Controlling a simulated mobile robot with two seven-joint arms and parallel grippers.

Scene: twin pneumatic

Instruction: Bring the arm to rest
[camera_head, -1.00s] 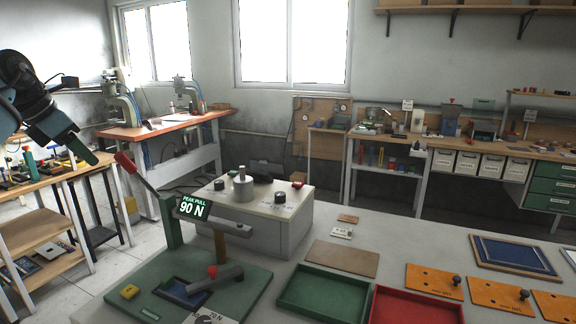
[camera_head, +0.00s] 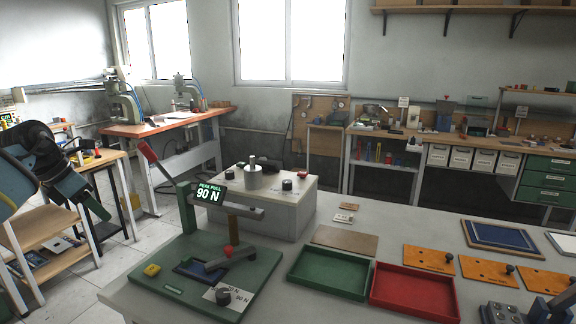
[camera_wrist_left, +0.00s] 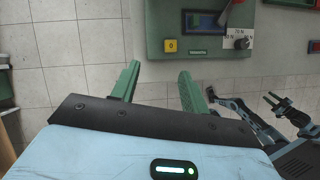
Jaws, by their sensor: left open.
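My left arm comes in at the left edge of the head view. Its gripper (camera_head: 92,208) hangs over the floor, left of the bench and clear of the green test fixture (camera_head: 262,272). In the left wrist view its two green fingers (camera_wrist_left: 158,88) stand wide apart with nothing between them. Tiled floor shows beneath them, and the fixture's edge (camera_wrist_left: 215,50) lies beyond the tips. Another arm with a gripper (camera_wrist_left: 278,108) shows small at the right of the wrist view; its jaw state is unclear.
The fixture carries a red-tipped lever (camera_head: 148,152) and a display (camera_head: 210,193) reading peak pull 90 N. A grey box (camera_head: 285,205) stands behind it. A green tray (camera_head: 290,283) and a red tray (camera_head: 374,299) lie to its right. A wooden side table (camera_head: 112,158) stands behind my left arm.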

